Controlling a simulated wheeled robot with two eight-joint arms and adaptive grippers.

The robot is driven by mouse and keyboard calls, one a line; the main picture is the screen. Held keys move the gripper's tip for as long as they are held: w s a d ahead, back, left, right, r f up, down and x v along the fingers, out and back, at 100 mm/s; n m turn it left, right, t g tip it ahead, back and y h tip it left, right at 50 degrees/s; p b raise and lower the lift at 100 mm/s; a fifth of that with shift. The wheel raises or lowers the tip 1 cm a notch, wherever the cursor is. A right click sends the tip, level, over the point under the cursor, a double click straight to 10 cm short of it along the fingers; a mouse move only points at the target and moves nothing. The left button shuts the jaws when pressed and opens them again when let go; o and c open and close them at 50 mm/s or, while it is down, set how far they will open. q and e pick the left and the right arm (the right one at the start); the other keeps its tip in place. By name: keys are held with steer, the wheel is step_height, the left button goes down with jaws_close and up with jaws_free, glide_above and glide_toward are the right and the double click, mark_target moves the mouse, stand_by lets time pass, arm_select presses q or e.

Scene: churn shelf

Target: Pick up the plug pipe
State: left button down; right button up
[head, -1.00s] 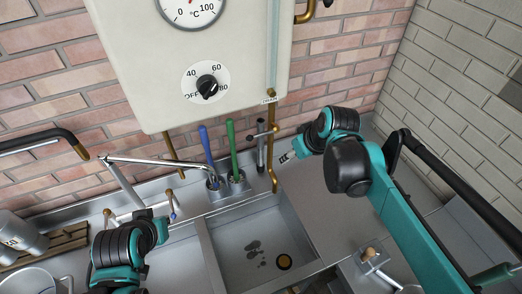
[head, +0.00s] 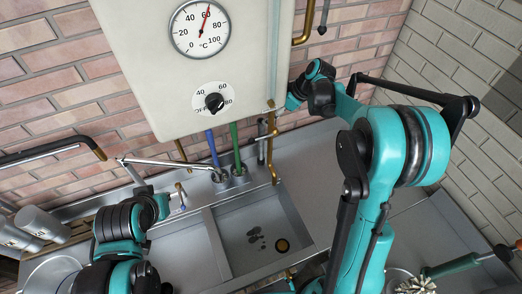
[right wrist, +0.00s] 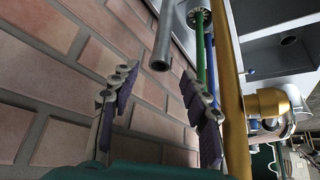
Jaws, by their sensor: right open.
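The plug pipe seems to be the dark grey upright tube (head: 262,150) at the back of the sink, right of the blue and green handles. In the right wrist view the grey tube (right wrist: 164,38) comes down from the top, its round end just ahead of and between my fingertips, apart from them. My right gripper (right wrist: 158,80) is open and empty, with brick wall behind it. In the head view its wrist is beside the boiler's lower right corner, and its fingers are hard to make out.
A brass pipe (right wrist: 232,90) with a fitting runs close along the right finger. The green handle (head: 235,146) and blue handle (head: 213,148) stand beside the tube. The white boiler (head: 170,90) hangs above the sink basin (head: 230,240). The counter right of the basin has bare room.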

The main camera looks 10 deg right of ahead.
steer(key=x, duration=0.7)
steer(key=shift+a+f, duration=0.15)
jaws_close()
